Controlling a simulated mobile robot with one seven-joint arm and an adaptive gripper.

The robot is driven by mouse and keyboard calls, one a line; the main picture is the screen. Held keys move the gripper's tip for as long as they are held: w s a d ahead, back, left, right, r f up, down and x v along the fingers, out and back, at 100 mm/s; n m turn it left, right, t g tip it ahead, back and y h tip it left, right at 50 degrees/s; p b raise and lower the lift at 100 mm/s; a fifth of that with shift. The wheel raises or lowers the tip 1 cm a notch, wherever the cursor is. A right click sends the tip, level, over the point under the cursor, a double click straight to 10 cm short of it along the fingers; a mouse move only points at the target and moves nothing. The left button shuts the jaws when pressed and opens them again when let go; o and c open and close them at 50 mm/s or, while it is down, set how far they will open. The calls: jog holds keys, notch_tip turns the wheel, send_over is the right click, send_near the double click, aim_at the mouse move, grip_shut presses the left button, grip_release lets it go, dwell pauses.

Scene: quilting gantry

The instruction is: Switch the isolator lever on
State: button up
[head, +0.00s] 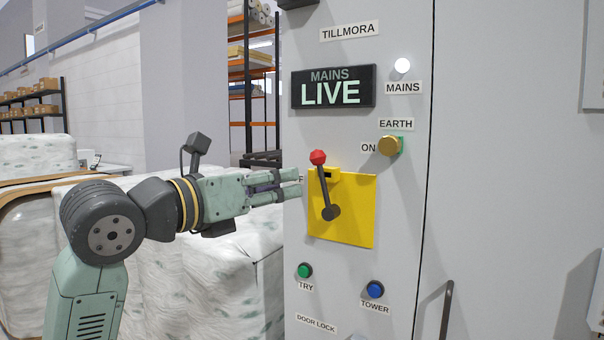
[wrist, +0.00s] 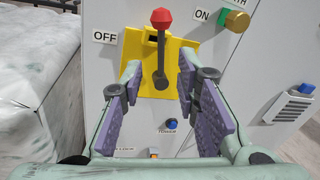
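The isolator lever (head: 323,189) is a dark arm with a red knob (head: 318,157), pivoted low on a yellow plate (head: 352,220) on the grey cabinet. In the head view it leans up and slightly left. In the wrist view the lever (wrist: 161,62) stands nearly upright between an OFF label (wrist: 105,37) on the left and an ON label (wrist: 202,15) on the right. My gripper (head: 298,182) is open and empty, its tips near the plate's left edge in the head view. In the wrist view my gripper (wrist: 160,75) frames the lever without visible contact.
A display (head: 333,88) reads MAINS LIVE, beside a bright white lamp (head: 402,65). A brass knob (head: 389,145) sits right of the lever under EARTH. Green (head: 305,270) and blue (head: 375,289) buttons sit below. White patterned quilted material (head: 200,275) fills the space at left.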

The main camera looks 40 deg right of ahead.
aim_at(320, 177)
jog(key=d, duration=0.3)
jog(key=w+d+p, duration=0.1)
jog(key=d, duration=0.2)
jog(key=d+p, duration=0.1)
jog(key=d, duration=0.2)
jog(key=shift+w, duration=0.3)
jog(key=shift+c, duration=0.3)
jog(key=shift+a, duration=0.1)
grip_shut()
